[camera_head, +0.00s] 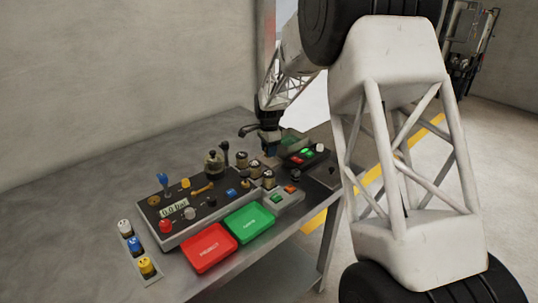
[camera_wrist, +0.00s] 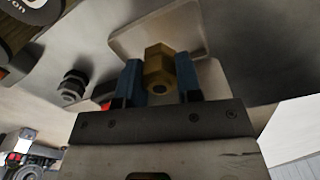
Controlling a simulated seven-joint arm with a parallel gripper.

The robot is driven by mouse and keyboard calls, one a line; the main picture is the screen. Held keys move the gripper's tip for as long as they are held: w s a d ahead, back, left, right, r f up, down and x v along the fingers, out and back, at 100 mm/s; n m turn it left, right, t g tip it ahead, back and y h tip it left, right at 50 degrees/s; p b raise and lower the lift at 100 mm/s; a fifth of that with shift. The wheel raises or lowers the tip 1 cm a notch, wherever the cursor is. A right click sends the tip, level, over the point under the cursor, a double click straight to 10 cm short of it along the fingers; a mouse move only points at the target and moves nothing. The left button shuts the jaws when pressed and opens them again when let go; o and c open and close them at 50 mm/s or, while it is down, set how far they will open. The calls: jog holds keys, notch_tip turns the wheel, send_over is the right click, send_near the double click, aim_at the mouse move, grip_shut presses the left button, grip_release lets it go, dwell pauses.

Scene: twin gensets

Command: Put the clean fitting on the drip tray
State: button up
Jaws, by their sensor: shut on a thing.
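My gripper (camera_wrist: 158,82) has blue fingers closed on a brass hex fitting (camera_wrist: 157,66), with its bored end facing the wrist camera. In the head view my gripper (camera_head: 270,150) is over the right part of the bench; the held fitting cannot be made out there. In the wrist view a grey plate with rounded corners (camera_wrist: 190,25) lies beyond the fitting; it may be the drip tray. Whether the fitting touches it, I cannot tell. A dark grey fitting (camera_wrist: 73,85) stands to the left, apart from the fingers.
A control panel (camera_head: 180,222) with knobs and a lever fills the bench middle. Red (camera_head: 208,248) and green (camera_head: 249,223) trays lie at the front edge. Several small brass-coloured parts (camera_head: 254,166) stand near my gripper. The bench's left side (camera_head: 60,200) is clear.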

jog(key=shift+f, duration=1.1)
jog(key=shift+f, duration=0.1)
jog(key=o, duration=1)
notch_tip(320, 180, up, 12)
jog(key=shift+r, duration=0.1)
jog(key=shift+s, duration=0.1)
dwell(0.3)
